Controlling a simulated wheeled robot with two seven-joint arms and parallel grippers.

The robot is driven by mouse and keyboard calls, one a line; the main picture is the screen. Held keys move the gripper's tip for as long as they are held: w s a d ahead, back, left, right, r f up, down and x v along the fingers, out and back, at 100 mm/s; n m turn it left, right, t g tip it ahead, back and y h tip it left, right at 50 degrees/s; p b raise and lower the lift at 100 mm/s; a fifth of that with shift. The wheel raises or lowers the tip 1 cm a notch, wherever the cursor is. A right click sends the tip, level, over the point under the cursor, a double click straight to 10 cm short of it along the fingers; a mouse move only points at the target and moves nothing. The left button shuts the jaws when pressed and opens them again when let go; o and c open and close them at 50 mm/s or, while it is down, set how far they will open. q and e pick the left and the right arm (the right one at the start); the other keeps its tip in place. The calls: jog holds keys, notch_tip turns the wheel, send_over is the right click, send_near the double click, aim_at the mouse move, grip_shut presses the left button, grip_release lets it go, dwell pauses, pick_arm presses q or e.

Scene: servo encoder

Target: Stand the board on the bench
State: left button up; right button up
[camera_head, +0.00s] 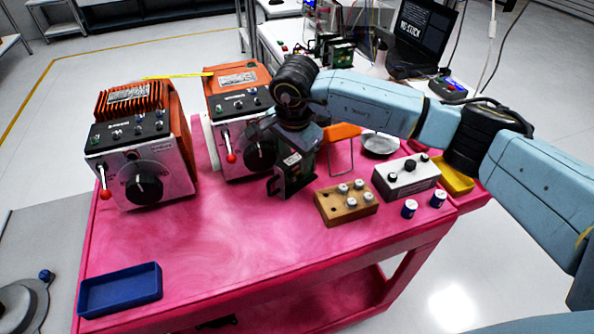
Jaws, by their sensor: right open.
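My right gripper (284,190) is dark and points down over the middle of the pink bench (215,245). It is open, in front of the right orange-topped instrument (226,104). The gap between its fingers is hard to see at this angle, and I see nothing clearly held. An orange piece (343,131) with a thin wire leg stands just behind it, partly hidden by my arm; I cannot tell whether this is the board. Green circuit boards (338,52) show on the white table behind. My left gripper is out of view.
Another instrument (145,145) stands at the left. A wooden block with pegs (346,208), a grey control box (406,178), two small cylinders (409,208), a round dish (380,145) and a yellow tray (455,180) crowd the right. A blue tray (120,290) lies front left. The front middle is clear.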

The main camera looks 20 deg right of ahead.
aim_at(293, 160)
jog(key=f, duration=0.3)
jog(key=shift+w+d+f, duration=0.1)
jog(key=shift+w+f, duration=0.05)
jog(key=shift+w, duration=0.25)
jog(key=c, duration=1.2)
grip_shut()
